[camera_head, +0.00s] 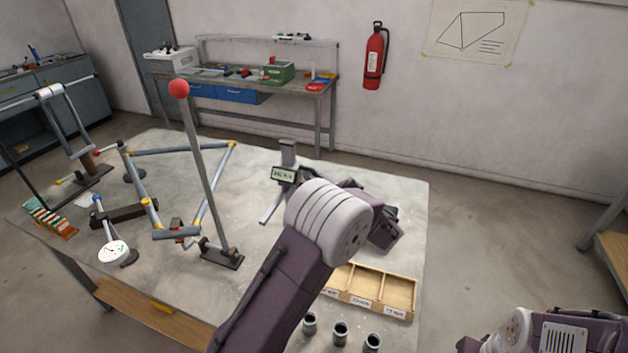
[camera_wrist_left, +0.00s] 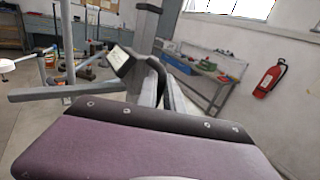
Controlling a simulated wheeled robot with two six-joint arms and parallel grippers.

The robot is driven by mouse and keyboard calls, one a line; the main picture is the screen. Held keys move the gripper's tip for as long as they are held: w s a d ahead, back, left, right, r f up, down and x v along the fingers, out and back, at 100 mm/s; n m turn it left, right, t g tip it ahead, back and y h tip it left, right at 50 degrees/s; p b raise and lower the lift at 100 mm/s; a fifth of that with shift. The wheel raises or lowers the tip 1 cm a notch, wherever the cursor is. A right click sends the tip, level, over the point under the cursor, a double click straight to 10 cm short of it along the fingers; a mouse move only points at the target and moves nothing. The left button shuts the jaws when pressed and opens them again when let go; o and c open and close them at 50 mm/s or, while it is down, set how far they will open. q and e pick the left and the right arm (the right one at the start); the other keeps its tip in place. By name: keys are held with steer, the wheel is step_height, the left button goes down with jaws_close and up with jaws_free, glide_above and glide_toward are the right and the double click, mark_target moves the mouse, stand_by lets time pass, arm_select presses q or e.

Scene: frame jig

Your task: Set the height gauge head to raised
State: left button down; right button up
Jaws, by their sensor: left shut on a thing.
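The height gauge (camera_head: 288,152) stands upright on the grey table, with a grey column and a base bar on the tabletop. Its head (camera_head: 284,175) carries a small digital display and sits partway up the column, well above the base. The head also shows in the left wrist view (camera_wrist_left: 121,61), near the column (camera_wrist_left: 147,28). My left gripper (camera_head: 348,184) is at the gauge head, shut on it; my pale wrist hides most of the fingers and the contact in the head view. My right arm shows at the bottom right, its gripper out of sight.
A tall lever with a red ball (camera_head: 179,89) rises left of the gauge. A tube frame (camera_head: 180,150), a dial gauge (camera_head: 114,252), a divided wooden tray (camera_head: 370,290) and several dark cups (camera_head: 341,333) stand around. The table's far right corner is clear.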

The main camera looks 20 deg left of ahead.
arm_select(q)
steer(key=shift+r, duration=0.2)
steer(key=c, duration=1.8)
jaws_free()
steer(key=shift+f, duration=0.1)
steer(key=shift+o, duration=0.2)
steer(key=b+v, duration=0.2)
steer(key=v, duration=0.7)
